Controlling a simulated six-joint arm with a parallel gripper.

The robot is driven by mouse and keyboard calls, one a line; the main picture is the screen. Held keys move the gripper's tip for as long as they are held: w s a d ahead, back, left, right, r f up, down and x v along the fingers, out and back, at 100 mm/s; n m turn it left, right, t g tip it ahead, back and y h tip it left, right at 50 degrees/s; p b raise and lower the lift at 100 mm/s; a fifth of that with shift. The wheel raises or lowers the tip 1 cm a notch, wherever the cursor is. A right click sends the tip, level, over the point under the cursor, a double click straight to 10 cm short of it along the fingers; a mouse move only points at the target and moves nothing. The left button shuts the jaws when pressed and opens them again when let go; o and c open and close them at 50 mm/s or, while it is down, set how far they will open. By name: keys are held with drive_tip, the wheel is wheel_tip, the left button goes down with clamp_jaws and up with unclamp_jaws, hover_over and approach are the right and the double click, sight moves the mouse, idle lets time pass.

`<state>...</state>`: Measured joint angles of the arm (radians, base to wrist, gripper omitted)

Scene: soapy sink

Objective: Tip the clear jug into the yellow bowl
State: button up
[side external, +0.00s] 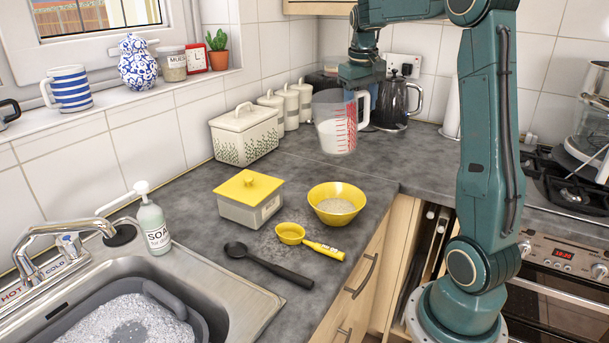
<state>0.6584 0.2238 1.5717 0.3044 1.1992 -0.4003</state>
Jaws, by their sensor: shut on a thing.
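The clear jug (336,126) has red measuring marks and holds something white. It is upright in the air above the counter, behind the yellow bowl. My gripper (361,88) is at the jug's top right, by the handle, and is shut on the jug; its fingertips are hard to make out. The yellow bowl (336,191) stands upright on the counter in front of and below the jug. It has pale, grainy-looking contents. The jug and bowl are apart.
A box with a yellow lid (248,197) stands left of the bowl. A yellow scoop (308,241) and a black spoon (268,264) lie in front. The sink (205,290) is at front left. A bread bin (244,135), canisters (286,108) and a kettle (391,103) stand behind.

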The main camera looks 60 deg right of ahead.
drive_tip(key=s+d+r+n+h, duration=0.2)
drive_tip(key=s+d+n, duration=0.1)
drive_tip(key=s, duration=0.2)
drive_tip(key=shift+n+h, duration=0.3)
drive_tip(key=shift+h, duration=0.1)
drive_tip(key=shift+s+d, duration=0.1)
drive_tip(key=f+h, duration=0.1)
drive_tip(key=a+f+h, duration=0.1)
drive_tip(key=f, duration=0.1)
drive_tip(key=f+g+h, duration=0.1)
drive_tip(key=f+h, duration=0.1)
drive_tip(key=shift+w+a+f, duration=0.15)
drive_tip(key=shift+w+a, duration=0.1)
idle(0.6)
drive_tip(key=shift+a+h, duration=0.35)
drive_tip(key=shift+h, duration=0.15)
idle(0.7)
drive_tip(key=shift+w+a+r+n+g+h, duration=0.15)
drive_tip(key=shift+a+r+g+h, duration=0.1)
drive_tip(key=shift+a+h, duration=0.3)
drive_tip(key=shift+w+a+r+n+g+h, duration=0.15)
drive_tip(key=shift+a+g+h, duration=0.15)
drive_tip(key=shift+h, duration=0.45)
idle(3.1)
